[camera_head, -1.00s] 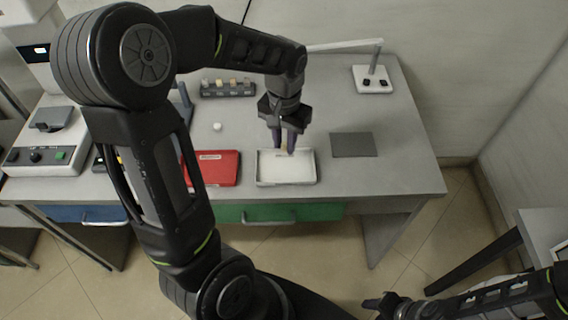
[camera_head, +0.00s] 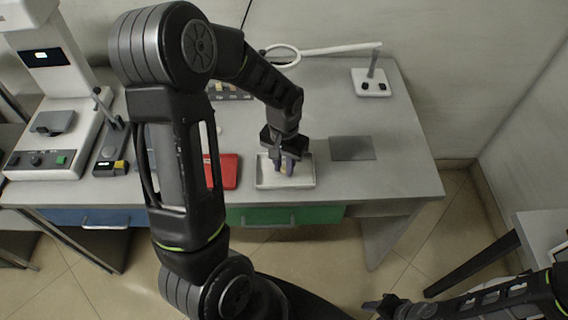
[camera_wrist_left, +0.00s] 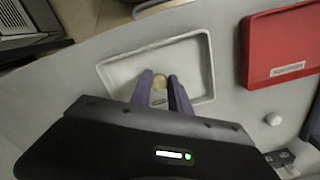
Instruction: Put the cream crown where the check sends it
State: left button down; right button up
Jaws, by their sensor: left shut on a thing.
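The cream crown (camera_wrist_left: 160,82) is small and rounded, held between the dark fingertips of my left gripper (camera_wrist_left: 166,84). In the head view my left gripper (camera_head: 288,168) points down over the white tray (camera_head: 262,183), and its fingers largely hide the crown. The wrist view also shows the white tray (camera_wrist_left: 203,62), otherwise bare, around the fingertips. I cannot tell whether the crown touches the tray floor. My right gripper (camera_head: 373,304) is at the bottom of the head view, away from the table; its jaws are unclear.
A red tray (camera_head: 231,172) with a label lies left of the white tray. A grey pad (camera_head: 352,148) lies to the right. A rack (camera_head: 232,93) stands behind, partly hidden. A small white round thing (camera_wrist_left: 273,119) lies near the red tray. Instruments (camera_head: 110,150) stand at left.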

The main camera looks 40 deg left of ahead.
aim_at(284, 169)
pick_arm(q)
jog(key=shift+f, duration=0.1)
jog(key=c, duration=1.2)
grip_release()
jog(key=shift+c, duration=0.2)
notch_tip(284, 169, up, 12)
jog(key=b, duration=0.1)
